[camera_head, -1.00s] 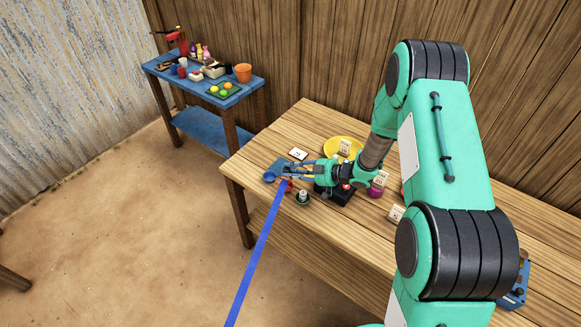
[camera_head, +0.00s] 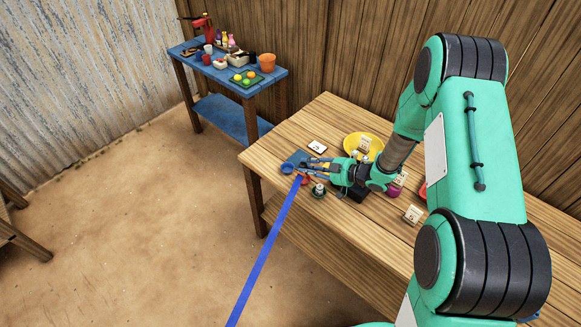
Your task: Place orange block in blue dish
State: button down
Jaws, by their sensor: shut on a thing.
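My gripper (camera_head: 304,168) is low over the left end of the wooden table, its fingers pointing left. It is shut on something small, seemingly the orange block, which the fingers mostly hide. A small round blue dish (camera_head: 287,169) is at the table's left edge, just left of the fingertips. Whether the gripper is over its rim or only beside it, I cannot tell. A blue square piece (camera_head: 297,157) lies just behind the dish.
Close to my gripper are a red-orange item (camera_head: 305,181), a small dark pot (camera_head: 318,191) and a white card (camera_head: 317,147). A yellow dish (camera_head: 358,141) stands behind my wrist. A blue side table (camera_head: 190,50) with goods stands back left. A long blue strip (camera_head: 262,245) runs down the picture.

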jog(key=s+a+r+t, duration=0.1)
jog(key=s+a+r, duration=0.1)
jog(key=s, duration=0.5)
jog(key=shift+s+a+m+h+p, duration=0.3)
jog(key=shift+s+a+h, duration=0.1)
jog(key=b, duration=0.2)
send_over(292, 172)
jog(key=shift+w+f, duration=0.3)
jog(key=shift+f, duration=0.45)
jog(key=shift+f, duration=1.75)
jog(key=shift+f+b, duration=0.4)
jog(key=shift+f, duration=0.2)
